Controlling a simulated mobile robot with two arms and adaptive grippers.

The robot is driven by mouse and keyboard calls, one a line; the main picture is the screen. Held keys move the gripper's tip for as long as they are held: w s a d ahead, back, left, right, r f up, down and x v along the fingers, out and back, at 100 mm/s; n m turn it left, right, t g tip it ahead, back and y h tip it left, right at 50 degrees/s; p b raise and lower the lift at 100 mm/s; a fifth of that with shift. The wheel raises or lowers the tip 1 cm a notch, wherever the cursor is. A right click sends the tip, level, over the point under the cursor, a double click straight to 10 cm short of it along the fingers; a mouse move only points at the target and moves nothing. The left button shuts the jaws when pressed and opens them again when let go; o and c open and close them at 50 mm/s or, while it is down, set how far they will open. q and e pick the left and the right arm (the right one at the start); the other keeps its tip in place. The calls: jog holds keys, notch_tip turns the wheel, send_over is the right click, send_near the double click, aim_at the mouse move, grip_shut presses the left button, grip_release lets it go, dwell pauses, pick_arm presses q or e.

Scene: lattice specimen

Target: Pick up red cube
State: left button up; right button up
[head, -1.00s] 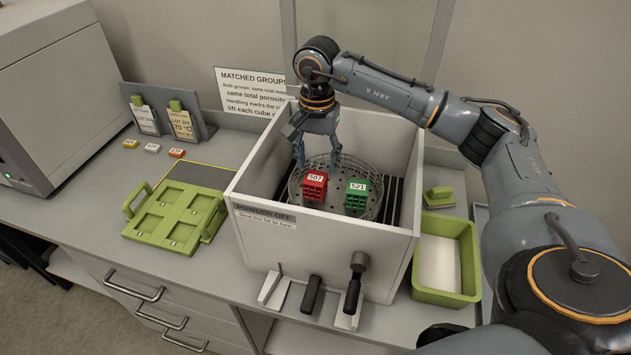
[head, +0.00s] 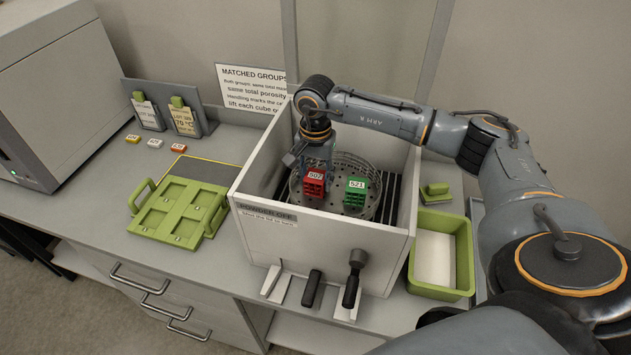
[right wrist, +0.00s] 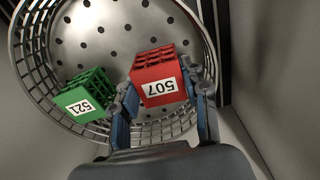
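The red cube (head: 314,184), a lattice block labelled 507, sits in a round perforated basket (head: 374,206) inside a white open-topped box. My right gripper (head: 318,164) is down in the basket at the cube. In the right wrist view, its fingers (right wrist: 166,92) are spread on either side of the red cube (right wrist: 158,66), very close to its sides. Firm contact on both sides cannot be made out, and I read the gripper as open. The cube appears to rest on the basket floor. My left gripper is not in view.
A green cube (head: 355,192) labelled 521 stands right of the red one, and also shows in the right wrist view (right wrist: 84,100), near one finger. The white box walls (head: 320,245) surround the basket. A green tray (head: 178,212) is left, a green bin (head: 441,291) right.

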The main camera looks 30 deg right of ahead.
jog(key=shift+c, duration=1)
jog(key=shift+r, duration=0.1)
